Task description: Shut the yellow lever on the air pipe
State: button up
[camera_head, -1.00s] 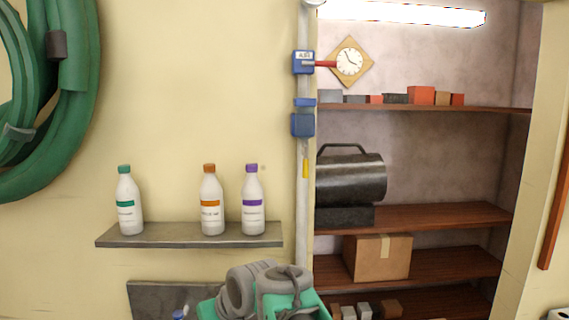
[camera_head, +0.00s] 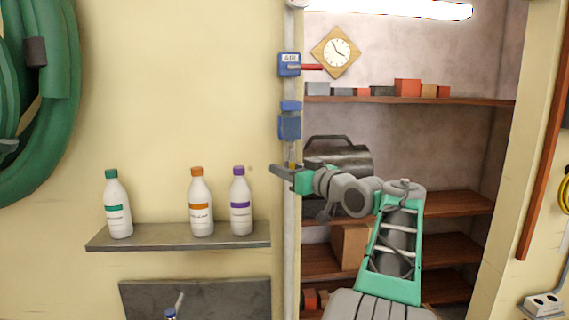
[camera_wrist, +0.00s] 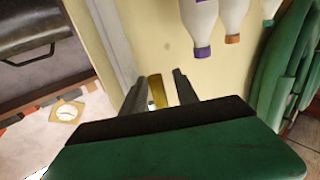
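The yellow lever (camera_wrist: 157,92) shows in the wrist view between the two fingers of my gripper (camera_wrist: 155,82), with a gap on each side. The gripper is open and I see no finger clearly touching the lever. In the head view my gripper (camera_head: 286,172) is at the pale vertical air pipe (camera_head: 288,222), below the blue fittings, and hides most of the lever. One second ago the lever showed upright, along the pipe. Higher up, a blue box marked AIR (camera_head: 289,64) has a red lever (camera_head: 311,67) pointing right.
Three white bottles stand on a grey shelf (camera_head: 180,237) left of the pipe. A blue fitting (camera_head: 289,127) sits on the pipe just above my gripper. A shelved recess with a dark canister (camera_head: 345,158) and a cardboard box (camera_head: 348,245) lies right. A green hose (camera_head: 60,90) hangs far left.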

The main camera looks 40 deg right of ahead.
jog(key=shift+w, duration=0.25)
jog(key=shift+c, duration=0.5)
grip_shut()
dwell(0.8)
